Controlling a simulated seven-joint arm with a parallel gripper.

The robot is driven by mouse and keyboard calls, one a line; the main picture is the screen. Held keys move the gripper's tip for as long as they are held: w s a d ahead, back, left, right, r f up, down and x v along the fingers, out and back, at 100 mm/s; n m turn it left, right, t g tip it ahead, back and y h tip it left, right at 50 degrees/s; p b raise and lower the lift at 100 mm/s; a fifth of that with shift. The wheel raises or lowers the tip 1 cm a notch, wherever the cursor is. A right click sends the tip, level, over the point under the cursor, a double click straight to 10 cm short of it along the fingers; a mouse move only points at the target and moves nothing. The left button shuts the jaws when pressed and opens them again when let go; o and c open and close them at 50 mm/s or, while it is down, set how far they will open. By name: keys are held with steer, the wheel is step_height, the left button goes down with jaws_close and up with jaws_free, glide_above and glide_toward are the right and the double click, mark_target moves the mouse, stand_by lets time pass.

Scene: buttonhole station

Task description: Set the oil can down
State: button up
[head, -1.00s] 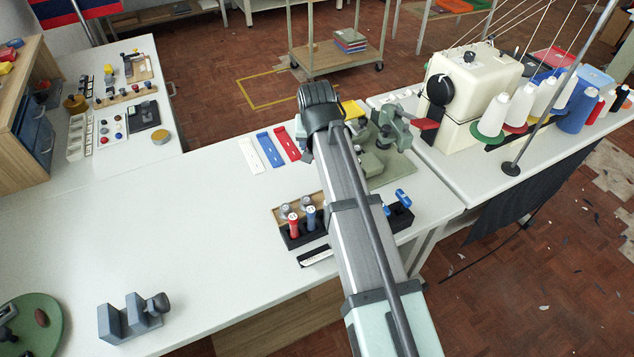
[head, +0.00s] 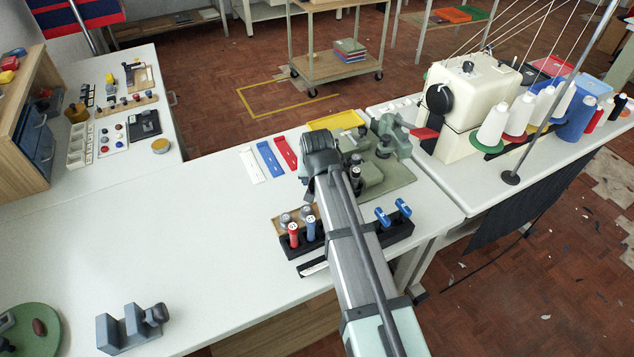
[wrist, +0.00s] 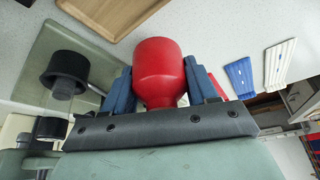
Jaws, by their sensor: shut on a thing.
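In the wrist view my gripper (wrist: 168,88) is shut on the red oil can (wrist: 160,70). The blue fingers press on its two sides, and its wide rounded red body shows between and beyond them. In the head view my own arm hides the oil can and the fingertips. The wrist end of my arm stands over the white table (head: 180,240), left of the grey-green machine base (head: 385,178). I cannot tell whether the can touches the table.
Blue (head: 269,159), white (head: 252,166) and red (head: 286,153) strips lie left of the arm. A yellow tray (head: 335,120) lies behind it. A black rack (head: 395,234) with tools stands in front. The left-middle table is clear.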

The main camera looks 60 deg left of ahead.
steer(key=shift+f, duration=0.75)
steer(key=shift+f, duration=0.1)
steer(key=o, duration=1)
steer(key=v, duration=1.2)
steer(key=shift+o, duration=0.2)
